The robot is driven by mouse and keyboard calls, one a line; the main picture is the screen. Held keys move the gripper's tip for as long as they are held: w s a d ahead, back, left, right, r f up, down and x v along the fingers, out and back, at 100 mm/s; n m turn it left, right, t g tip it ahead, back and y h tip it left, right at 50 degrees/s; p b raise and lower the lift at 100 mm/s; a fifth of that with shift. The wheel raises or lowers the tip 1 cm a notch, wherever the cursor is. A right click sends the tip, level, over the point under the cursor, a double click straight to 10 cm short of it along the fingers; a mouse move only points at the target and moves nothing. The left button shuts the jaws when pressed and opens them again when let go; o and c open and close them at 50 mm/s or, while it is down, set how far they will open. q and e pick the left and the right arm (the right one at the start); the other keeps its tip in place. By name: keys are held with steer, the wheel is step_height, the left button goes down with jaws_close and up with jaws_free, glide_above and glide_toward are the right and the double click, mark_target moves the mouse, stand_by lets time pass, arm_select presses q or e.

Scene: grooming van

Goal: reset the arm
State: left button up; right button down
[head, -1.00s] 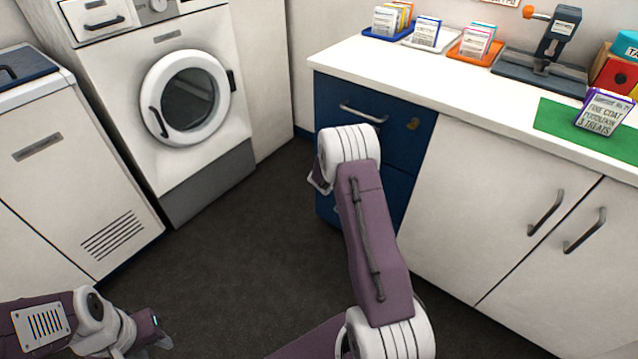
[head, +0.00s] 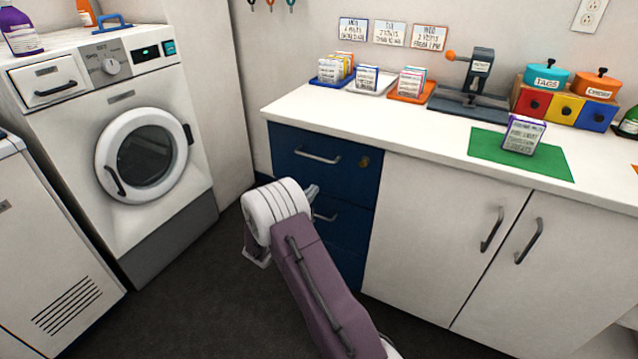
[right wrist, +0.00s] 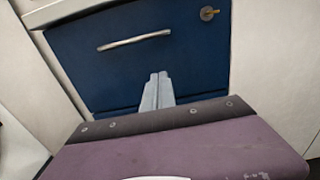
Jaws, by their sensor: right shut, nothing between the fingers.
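My right arm reaches up from the bottom of the head view, bent at a white ribbed joint. My right gripper (head: 312,190) shows only as a small grey tip behind that joint, in front of the blue drawer unit (head: 290,148). In the right wrist view the two pale fingers (right wrist: 157,92) are together with nothing between them, in front of the blue drawer front (right wrist: 105,75). I cannot tell how far the fingers are from the drawer. My left gripper is out of view.
A white counter (head: 400,128) holds card trays, a dark press (head: 470,95), and a purple-and-white packet (head: 522,135) on a green mat (head: 482,147). A washing machine (head: 120,235) stands at left. Dark floor (head: 200,300) is free between them.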

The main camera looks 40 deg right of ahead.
steer(key=v, duration=0.3)
steer(key=shift+s+a, duration=0.15)
steer(key=shift+s, duration=0.05)
